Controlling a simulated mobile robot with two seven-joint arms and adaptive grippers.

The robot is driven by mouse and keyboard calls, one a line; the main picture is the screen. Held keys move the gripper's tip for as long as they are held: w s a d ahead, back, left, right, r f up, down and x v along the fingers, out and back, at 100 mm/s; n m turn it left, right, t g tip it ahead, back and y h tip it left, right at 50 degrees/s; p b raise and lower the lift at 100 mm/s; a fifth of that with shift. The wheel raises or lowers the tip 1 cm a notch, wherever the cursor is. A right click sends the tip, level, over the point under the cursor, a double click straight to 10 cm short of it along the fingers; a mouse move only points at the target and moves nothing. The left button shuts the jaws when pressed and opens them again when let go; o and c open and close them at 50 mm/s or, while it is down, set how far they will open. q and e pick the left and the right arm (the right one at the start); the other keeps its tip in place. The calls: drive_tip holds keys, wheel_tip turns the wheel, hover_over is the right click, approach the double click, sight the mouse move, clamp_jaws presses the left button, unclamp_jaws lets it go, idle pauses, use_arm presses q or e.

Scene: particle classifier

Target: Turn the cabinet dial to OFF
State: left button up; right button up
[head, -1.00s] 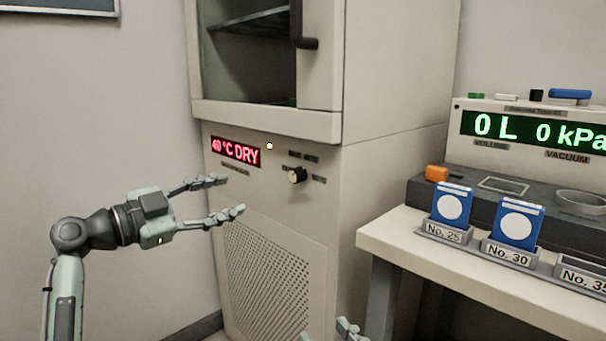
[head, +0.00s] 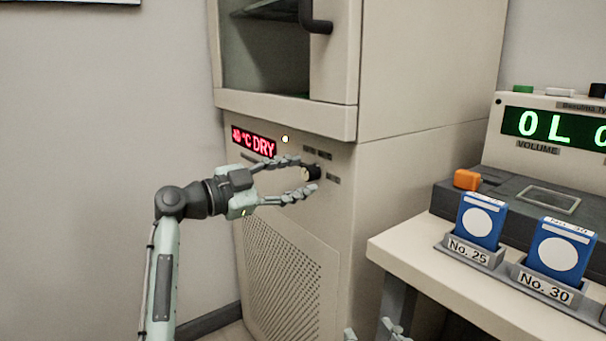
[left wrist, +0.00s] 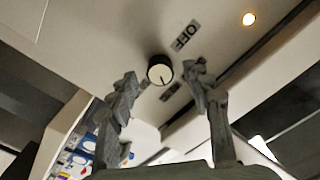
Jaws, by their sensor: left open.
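The cabinet dial (head: 313,172) is a small black knob on the beige cabinet front, right of the red "40 °C DRY" display (head: 254,141). My left gripper (head: 304,175) is open, with its fingertips close to the dial, one above and one below it in the head view. In the left wrist view the dial (left wrist: 159,70) has a pale face with a dark line pointing down. It appears between the open fingertips (left wrist: 160,76); contact cannot be told. The OFF label (left wrist: 184,35) is up and right of it there. My right gripper (head: 385,331) barely shows at the bottom edge.
A lit indicator (head: 285,139) is above the dial. A vent grille (head: 285,270) is below. To the right, a table (head: 410,246) carries blue boxes in holders (head: 481,219) and a device with a green display (head: 535,124).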

use_arm(q)
drive_tip(key=shift+x, duration=0.85)
clamp_jaws()
